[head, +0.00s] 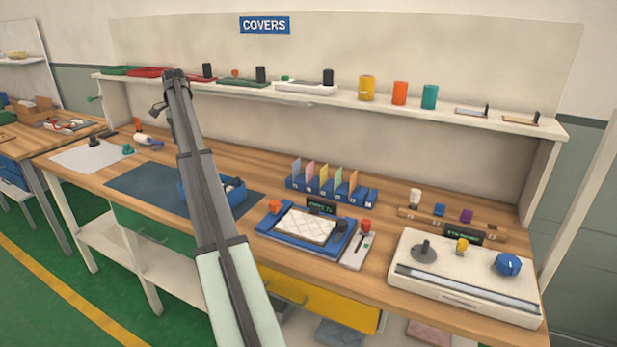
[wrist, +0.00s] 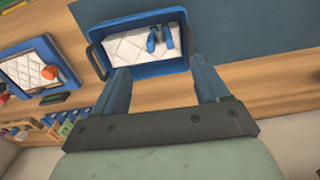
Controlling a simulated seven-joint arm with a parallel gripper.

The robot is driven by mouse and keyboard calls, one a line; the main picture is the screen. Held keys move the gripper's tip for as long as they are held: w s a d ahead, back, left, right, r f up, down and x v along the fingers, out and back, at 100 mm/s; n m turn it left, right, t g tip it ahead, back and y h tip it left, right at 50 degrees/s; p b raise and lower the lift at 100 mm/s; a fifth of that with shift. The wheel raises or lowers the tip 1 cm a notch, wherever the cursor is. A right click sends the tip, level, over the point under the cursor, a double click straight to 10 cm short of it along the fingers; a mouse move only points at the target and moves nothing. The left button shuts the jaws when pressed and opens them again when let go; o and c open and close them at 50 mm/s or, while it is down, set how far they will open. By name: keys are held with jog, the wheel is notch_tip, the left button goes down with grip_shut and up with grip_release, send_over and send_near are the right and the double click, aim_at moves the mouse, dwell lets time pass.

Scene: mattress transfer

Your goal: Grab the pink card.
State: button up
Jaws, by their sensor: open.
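The pink card (head: 309,171) stands upright in a slot of the blue card rack (head: 330,192) on the bench. It is between a pale blue card (head: 296,168) and a yellow card (head: 323,174). My gripper (wrist: 160,66) is open and empty, its two dark blue fingers apart above the bench. In the wrist view a blue tray (wrist: 97,61) with a white quilted pad lies beyond and between the fingers. In the head view my arm hides much of that tray. The rack shows only partly at the wrist view's left edge, and I cannot pick out the pink card there.
A blue-framed fixture (head: 273,238) with a quilted pad stands in front of the rack. A white control panel (head: 463,297) with knobs is at the right. A shelf (head: 440,117) with cups and covers runs above the bench. The dark blue mat (head: 133,187) has clear room.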

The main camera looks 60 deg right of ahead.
dwell(0.5)
jog(key=c, duration=0.7)
jog(key=s+d+f+m, duration=0.3)
jog(key=s+d, duration=1.4)
jog(key=n, duration=0.3)
send_over(310, 164)
notch_tip(310, 164, down, 5)
jog(key=shift+f, duration=0.1)
jog(key=shift+n, duration=0.3)
jog(key=shift+w+d+f, duration=0.1)
jog(key=shift+f, duration=1.8)
jog(key=shift+d+f, duration=0.1)
jog(key=shift+f, duration=1.75)
